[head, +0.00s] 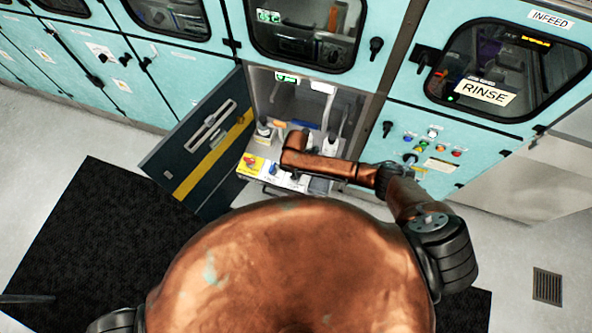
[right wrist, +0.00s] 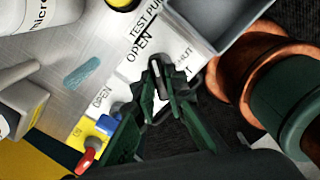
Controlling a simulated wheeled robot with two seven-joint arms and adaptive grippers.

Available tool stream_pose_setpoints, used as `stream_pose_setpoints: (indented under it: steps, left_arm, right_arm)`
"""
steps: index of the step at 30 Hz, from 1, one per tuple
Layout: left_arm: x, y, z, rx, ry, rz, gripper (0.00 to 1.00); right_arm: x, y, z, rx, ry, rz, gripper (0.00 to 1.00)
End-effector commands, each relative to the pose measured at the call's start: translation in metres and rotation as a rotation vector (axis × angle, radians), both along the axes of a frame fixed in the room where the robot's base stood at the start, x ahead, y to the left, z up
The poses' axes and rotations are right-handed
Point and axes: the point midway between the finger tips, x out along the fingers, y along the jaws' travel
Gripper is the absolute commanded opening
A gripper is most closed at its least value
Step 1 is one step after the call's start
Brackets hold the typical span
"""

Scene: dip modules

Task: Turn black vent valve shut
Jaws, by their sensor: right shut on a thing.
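The black vent valve (right wrist: 157,72) sits on a white label plate marked OPEN and SHUT in the right wrist view. Its handle carries a pale line. My right gripper (right wrist: 160,88) has its dark green fingers closed on the handle. The fingers hide part of the handle, so its exact angle is hard to read. In the head view my right arm reaches into the open bay of the teal cabinet, and the valve is too small to make out there. My left gripper does not show.
A red-handled valve (right wrist: 86,160) and a blue knob (right wrist: 108,124) are beside the gripper. The open dark cabinet door (head: 195,145) stands left of the bay.

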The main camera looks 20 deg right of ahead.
Motion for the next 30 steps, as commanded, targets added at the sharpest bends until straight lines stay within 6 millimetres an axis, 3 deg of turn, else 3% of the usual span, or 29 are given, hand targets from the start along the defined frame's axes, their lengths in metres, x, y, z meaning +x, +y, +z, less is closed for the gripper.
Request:
stream_pose_setpoints:
  steps: [15, 30]
  left_arm:
    - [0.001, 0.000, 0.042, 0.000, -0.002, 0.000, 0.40]
    - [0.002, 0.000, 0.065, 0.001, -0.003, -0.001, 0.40]
  right_arm:
    - [-0.001, 0.001, 0.002, 0.001, 0.002, -0.491, 0.00]
    - [-0.001, 0.001, 0.001, 0.000, 0.001, -0.863, 0.00]
